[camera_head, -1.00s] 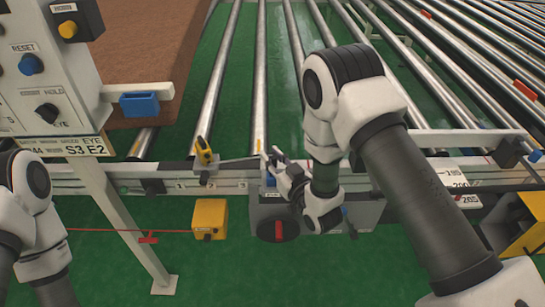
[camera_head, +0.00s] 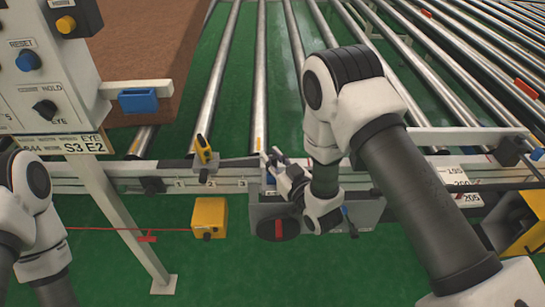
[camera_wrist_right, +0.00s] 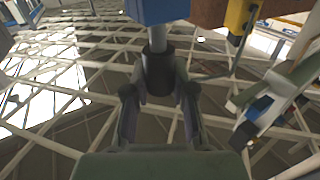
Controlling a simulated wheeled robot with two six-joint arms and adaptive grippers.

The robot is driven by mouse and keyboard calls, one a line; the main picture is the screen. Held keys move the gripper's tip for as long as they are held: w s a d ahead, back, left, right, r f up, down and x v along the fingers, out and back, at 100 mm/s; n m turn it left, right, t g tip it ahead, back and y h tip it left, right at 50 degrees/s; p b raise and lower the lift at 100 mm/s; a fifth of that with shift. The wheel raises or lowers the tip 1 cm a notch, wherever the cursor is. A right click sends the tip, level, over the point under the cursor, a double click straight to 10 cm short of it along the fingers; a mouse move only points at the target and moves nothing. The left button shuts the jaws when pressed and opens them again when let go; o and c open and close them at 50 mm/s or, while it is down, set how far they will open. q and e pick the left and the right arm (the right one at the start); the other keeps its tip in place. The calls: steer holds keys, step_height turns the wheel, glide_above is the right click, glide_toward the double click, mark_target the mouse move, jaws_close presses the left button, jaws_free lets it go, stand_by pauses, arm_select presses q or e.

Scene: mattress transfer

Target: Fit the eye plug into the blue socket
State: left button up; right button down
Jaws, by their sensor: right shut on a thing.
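My right gripper (camera_head: 272,158) is at the front rail, left of its arm's wrist. In the right wrist view its fingers (camera_wrist_right: 160,100) are shut on the dark cylindrical eye plug (camera_wrist_right: 157,75), which has a grey stem. The stem points up to a blue block (camera_wrist_right: 157,10); whether it enters the block or only lines up with it I cannot tell. In the head view a blue socket-like block (camera_head: 139,101) sits on a white bracket by the panel, well left of my right gripper. The plug is mostly hidden there. Only my left arm's links show at lower left.
A control panel (camera_head: 45,70) on a white post stands at left, beside the brown mattress (camera_head: 165,50). Metal rollers (camera_head: 262,80) run behind the front rail (camera_head: 115,170).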

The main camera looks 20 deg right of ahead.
steer(key=shift+f+b, duration=0.85)
steer(key=shift+f, duration=0.35)
steer(key=c, duration=0.9)
jaws_free()
steer(key=shift+s, duration=0.1)
steer(key=v, duration=0.7)
steer(key=shift+s, duration=0.15)
